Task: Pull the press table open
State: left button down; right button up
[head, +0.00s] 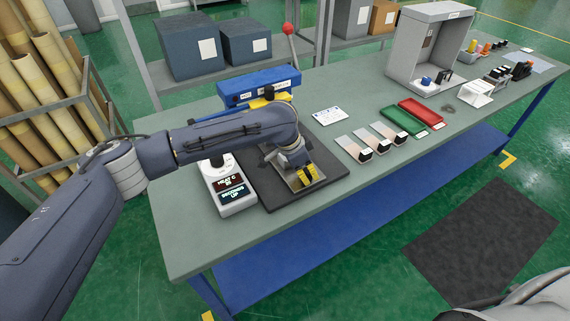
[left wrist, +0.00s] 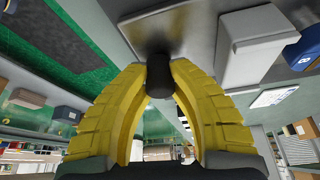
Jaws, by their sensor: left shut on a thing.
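The heat press stands at the near left of the bench, with a blue upper part (head: 258,80), a red-ball lever (head: 288,29) and a dark base plate (head: 325,172). A grey table piece lies on the base, mostly hidden by my left arm. My left gripper (head: 306,176) has yellow fingers and is over the front of this piece. In the left wrist view its fingers are shut on a black knob (left wrist: 159,82), one on each side. How far the press table is open cannot be told. My right gripper is not in view.
A white control box (head: 229,187) with lit displays stands just left of the press. Several sample strips (head: 368,140), a green tray (head: 402,118) and a red tray (head: 421,111) lie to the right. A grey booth (head: 430,50) stands farther back. The bench's front edge is near the gripper.

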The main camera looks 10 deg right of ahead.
pick_arm(q)
jog(key=shift+s, duration=0.2)
jog(key=c, duration=1.1)
grip_release()
jog(key=shift+r, duration=0.1)
jog(key=v, duration=1.1)
jog(key=shift+r, duration=0.35)
